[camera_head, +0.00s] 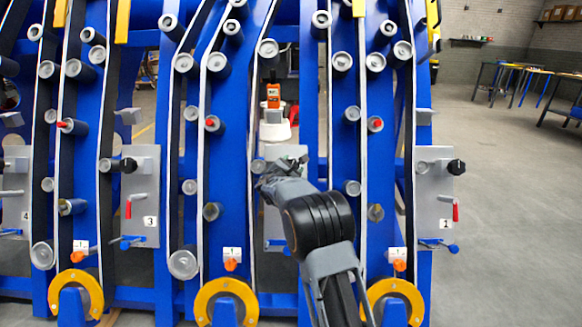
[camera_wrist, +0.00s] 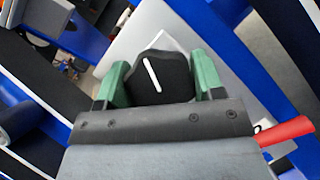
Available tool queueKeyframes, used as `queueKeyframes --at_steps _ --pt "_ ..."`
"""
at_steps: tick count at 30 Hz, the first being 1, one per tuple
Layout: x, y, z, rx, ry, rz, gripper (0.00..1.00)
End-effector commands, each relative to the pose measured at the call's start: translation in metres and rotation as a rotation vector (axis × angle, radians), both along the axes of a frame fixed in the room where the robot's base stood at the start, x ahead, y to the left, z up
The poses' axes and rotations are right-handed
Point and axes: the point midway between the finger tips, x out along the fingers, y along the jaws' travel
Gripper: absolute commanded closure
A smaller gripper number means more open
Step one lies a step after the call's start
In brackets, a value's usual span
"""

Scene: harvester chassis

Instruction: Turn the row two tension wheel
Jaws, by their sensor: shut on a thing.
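The row two tension wheel (camera_wrist: 160,82) is a black knob with a white pointer line, on a grey metal plate (camera_wrist: 232,65). In the wrist view the line leans from upper left to lower right. My gripper (camera_wrist: 158,85) has one green finger on each side of the knob and is shut on it. In the head view my gripper (camera_head: 287,165) is at the upper part of the middle plate (camera_head: 272,226), in front of it. My arm hides most of that plate, and I cannot make out the knob there.
A red handle (camera_wrist: 285,131) sticks out at the right, close to my gripper. Plates marked 3 (camera_head: 143,195) and 1 (camera_head: 433,200) flank the middle one. Blue uprights, belts and rollers surround the plates. Open floor (camera_head: 510,220) lies to the right.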

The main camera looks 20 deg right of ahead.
Motion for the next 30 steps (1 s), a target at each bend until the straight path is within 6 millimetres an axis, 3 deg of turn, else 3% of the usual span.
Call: queueKeyframes --at_steps 12,28,29,30 --pt "0.0005 0.0013 0.0004 0.143 -0.06 -0.085 0.62" --pt "0.0004 0.0011 0.0003 0.161 -0.068 -0.096 0.62" --pt "0.0004 0.0011 0.0003 0.161 -0.068 -0.096 0.35" --pt "0.0003 0.001 0.0003 0.16 -0.068 -0.096 0.32"
